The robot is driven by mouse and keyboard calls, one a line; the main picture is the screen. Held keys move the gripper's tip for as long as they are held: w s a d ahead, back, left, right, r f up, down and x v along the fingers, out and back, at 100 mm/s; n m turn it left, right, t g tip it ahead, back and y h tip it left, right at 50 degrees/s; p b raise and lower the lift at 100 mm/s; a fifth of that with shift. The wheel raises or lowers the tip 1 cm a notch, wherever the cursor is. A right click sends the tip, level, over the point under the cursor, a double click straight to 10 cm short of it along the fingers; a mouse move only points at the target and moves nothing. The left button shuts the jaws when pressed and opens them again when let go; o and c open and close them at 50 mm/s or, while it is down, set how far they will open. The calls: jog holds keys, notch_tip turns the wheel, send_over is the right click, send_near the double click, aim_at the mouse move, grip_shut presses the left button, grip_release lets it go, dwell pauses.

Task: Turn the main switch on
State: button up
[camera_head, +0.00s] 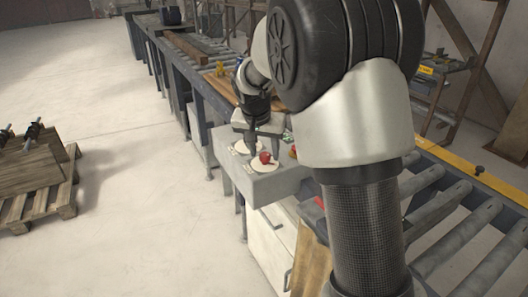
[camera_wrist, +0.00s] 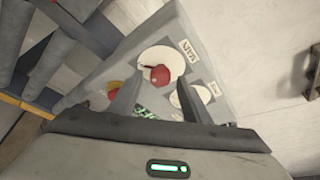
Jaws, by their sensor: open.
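A red rotary knob (camera_head: 265,158) on a round white plate sits on top of a grey control box (camera_head: 262,186). In the wrist view the red knob (camera_wrist: 160,75) lies on its plate, beside a label that may read "MAIN" (camera_wrist: 188,50). My gripper (camera_head: 257,147) is over the box. In the wrist view its two fingers (camera_wrist: 158,84) are apart, with the knob between and beyond their tips. I cannot tell whether they touch it. The knob's exact turn position is too small to tell.
A second round white plate (camera_wrist: 188,98) with its own label is next to the knob, partly hidden by a finger. A red button on yellow (camera_wrist: 115,88) sits on the other side. Roller conveyors (camera_head: 455,225) flank the box. A pallet (camera_head: 38,200) stands on open floor at left.

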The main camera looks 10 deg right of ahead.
jog(key=shift+w+f, duration=0.15)
jog(key=shift+f, duration=0.15)
jog(key=c, duration=1)
